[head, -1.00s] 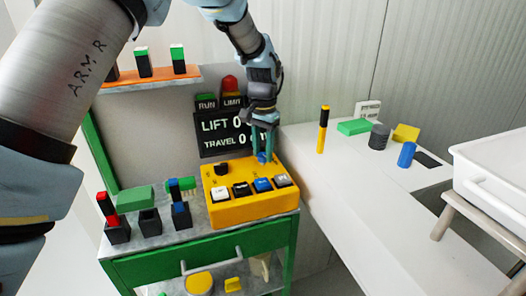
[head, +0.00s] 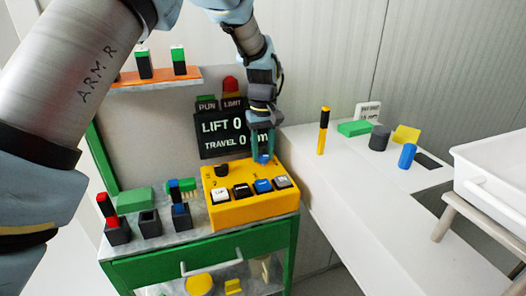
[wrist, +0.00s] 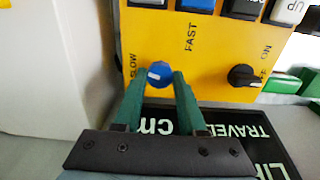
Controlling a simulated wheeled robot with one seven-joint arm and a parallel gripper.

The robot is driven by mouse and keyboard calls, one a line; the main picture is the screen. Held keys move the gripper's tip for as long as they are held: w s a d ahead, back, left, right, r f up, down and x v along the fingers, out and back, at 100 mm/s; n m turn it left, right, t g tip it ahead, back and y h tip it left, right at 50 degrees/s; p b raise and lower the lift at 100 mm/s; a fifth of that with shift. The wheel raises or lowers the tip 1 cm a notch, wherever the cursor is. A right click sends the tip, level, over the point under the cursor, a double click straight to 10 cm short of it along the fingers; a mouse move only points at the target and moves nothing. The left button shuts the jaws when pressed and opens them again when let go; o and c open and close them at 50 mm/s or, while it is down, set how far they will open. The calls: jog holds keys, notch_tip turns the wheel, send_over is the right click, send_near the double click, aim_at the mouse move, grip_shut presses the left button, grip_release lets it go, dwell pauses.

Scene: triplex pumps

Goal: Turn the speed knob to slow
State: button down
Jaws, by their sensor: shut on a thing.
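The yellow control box (head: 240,205) stands on the green cart. Its blue speed knob (wrist: 160,74) sits between the SLOW and FAST labels in the wrist view. A small pale mark shows on the knob's face, but I cannot tell exactly where it points. My gripper (wrist: 158,82) has its two green fingers shut on the knob, one on each side. In the head view my gripper (head: 263,155) comes down from above onto the back right of the box, and its fingers partly hide the knob.
A black on/off knob (wrist: 242,75) is on the same panel. A row of push buttons (head: 241,189) lies along the box's front. The dark display (head: 222,134) reading LIFT and TRAVEL stands close behind my gripper. A white bench (head: 350,200) is at the right.

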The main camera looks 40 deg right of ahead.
aim_at(263, 156)
jog(key=shift+n, duration=1.7)
jog(key=shift+w+n, duration=0.1)
jog(key=shift+n, duration=0.2)
jog(key=shift+c, duration=2.4)
grip_release()
notch_tip(263, 156, up, 11)
jog(key=b, duration=0.2)
jog(key=shift+b, duration=0.3)
jog(key=shift+f, duration=0.1)
